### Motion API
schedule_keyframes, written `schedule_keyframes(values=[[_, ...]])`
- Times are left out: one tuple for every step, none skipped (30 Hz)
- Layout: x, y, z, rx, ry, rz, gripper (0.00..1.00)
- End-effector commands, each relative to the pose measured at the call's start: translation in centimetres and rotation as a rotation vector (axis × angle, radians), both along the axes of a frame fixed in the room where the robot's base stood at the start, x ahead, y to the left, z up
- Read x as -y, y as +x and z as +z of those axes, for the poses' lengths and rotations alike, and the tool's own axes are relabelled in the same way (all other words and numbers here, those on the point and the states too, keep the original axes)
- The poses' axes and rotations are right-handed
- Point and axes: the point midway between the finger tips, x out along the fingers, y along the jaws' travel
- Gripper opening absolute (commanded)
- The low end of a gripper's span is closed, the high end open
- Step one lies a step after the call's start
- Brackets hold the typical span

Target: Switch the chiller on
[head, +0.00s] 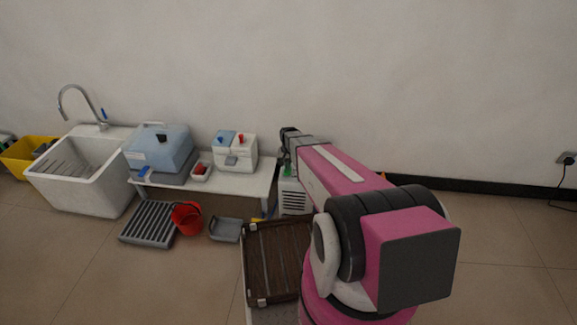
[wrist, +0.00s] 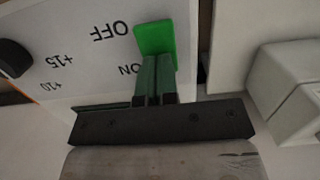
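The chiller (head: 294,198) is a white box with a vented front beyond the end of the bench, partly hidden by my arm. In the wrist view its white panel (wrist: 85,75) fills the upper left, with upside-down OFF and ON labels. A bright green switch handle (wrist: 154,38) stands beside the OFF label; ON is printed nearer my gripper. My gripper (wrist: 156,62) has its two narrow fingers together, tips right at the near edge of the green handle. Whether they touch it I cannot tell. In the head view my gripper (head: 287,150) is above the chiller.
A black knob (wrist: 13,58) sits on the panel beside temperature marks. The bench (head: 255,183) carries a blue-lidded box (head: 160,148) and a white device (head: 237,155). A dark slatted crate (head: 272,262) stands in front. A red bucket (head: 187,218) and a grey tray (head: 226,230) are on the floor.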

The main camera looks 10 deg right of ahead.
Motion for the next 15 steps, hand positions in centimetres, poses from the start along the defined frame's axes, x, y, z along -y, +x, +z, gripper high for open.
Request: schedule_keyframes(values=[[-0.3, -1.0, 0.1, -0.02, 0.006, -0.001, 0.0], [-0.2, -1.0, 0.5, -0.017, 0.005, -0.001, 0.0], [-0.1, -0.9, 1.1, -0.014, 0.005, -0.001, 0.0], [0.0, -0.9, 1.6, -0.01, 0.003, -0.001, 0.0], [0.1, -0.7, 2.2, -0.007, 0.002, -0.001, 0.0], [0.3, -0.6, 3.0, -0.001, 0.0, -0.001, 0.0], [0.4, -0.5, 3.6, 0.003, -0.001, -0.001, 0.0], [0.5, -0.4, 4.2, 0.007, -0.002, -0.001, 0.0], [0.5, -0.2, 5.0, 0.009, -0.003, 0.0, 0.0], [0.5, -0.1, 5.7, 0.009, -0.003, 0.0, 0.0], [0.5, -0.1, 6.3, 0.009, -0.003, 0.0, 0.0], [0.6, 0.0, 7.1, 0.009, -0.003, 0.0, 0.0], [0.6, 0.1, 7.7, 0.01, -0.003, 0.0, 0.0], [0.6, 0.2, 8.3, 0.01, -0.003, 0.0, 0.0], [0.6, 0.2, 9.1, 0.01, -0.003, 0.0, 0.0]])
